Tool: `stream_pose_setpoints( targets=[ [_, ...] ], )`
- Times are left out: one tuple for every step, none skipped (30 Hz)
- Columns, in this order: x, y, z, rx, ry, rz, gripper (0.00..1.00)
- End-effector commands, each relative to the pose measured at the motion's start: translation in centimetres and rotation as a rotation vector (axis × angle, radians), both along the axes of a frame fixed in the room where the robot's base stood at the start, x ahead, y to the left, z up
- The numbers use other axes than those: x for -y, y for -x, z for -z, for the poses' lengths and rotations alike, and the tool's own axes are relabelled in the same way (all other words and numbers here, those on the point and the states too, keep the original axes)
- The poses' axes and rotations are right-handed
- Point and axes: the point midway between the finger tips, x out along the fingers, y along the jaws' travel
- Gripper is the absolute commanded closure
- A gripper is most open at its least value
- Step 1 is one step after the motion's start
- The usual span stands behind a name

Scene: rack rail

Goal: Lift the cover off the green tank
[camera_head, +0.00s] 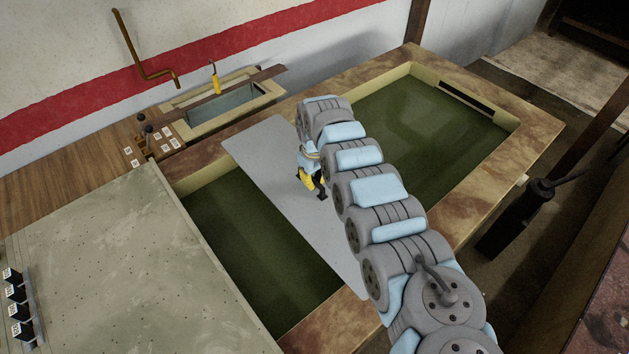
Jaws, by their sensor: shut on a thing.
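The green tank (540,118) is a large basin with a brown, stained rim and green inside. Its cover (285,195) is a flat light-grey panel spanning the tank's middle from the far rim to the near rim, with green showing on both sides. I cannot tell whether the panel touches the rim or is slightly above it. My gripper (318,190), with yellow fingers, is shut on a small dark handle (322,195) on the cover. My arm hides the cover's right edge and part of the handle.
A small basin (185,104) with a brown bar and a yellow-handled tool (215,80) stands behind. A wooden block (158,142) with labels and dark knobs is beside it. A speckled grey worktop (110,260) lies left. A dark cylinder (522,215) stands right.

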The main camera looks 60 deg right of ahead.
Motion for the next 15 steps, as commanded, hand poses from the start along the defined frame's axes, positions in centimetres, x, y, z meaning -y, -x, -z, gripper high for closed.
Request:
stream_pose_setpoints(
  targets=[
    [0.0,0.0,-0.1,0.0,0.0,0.0,1.0],
    [0.0,0.0,-0.3,0.0,-0.001,0.0,1.0],
    [0.0,0.0,-0.5,0.0,-0.001,0.0,1.0],
    [0.0,0.0,-0.6,0.0,-0.001,0.0,1.0],
    [0.0,0.0,-0.8,-0.001,0.0,0.0,1.0],
    [0.0,0.0,-1.1,-0.001,0.0,0.0,1.0],
    [0.0,0.0,-1.3,-0.001,0.0,0.0,1.0],
    [0.0,0.0,-1.4,0.0,0.0,0.0,1.0],
    [0.0,0.0,-1.7,0.0,0.0,-0.001,1.0],
    [0.0,0.0,-1.8,0.0,0.0,-0.001,1.0],
    [0.0,0.0,-2.0,0.0,0.0,-0.001,1.0],
    [0.0,0.0,-2.2,0.0,0.0,-0.001,1.0],
    [0.0,0.0,-2.4,0.0,0.0,-0.001,1.0],
    [0.0,0.0,-2.5,0.0,0.0,-0.001,1.0],
    [0.0,0.0,-2.8,0.0,0.0,-0.001,1.0]
  ],
)
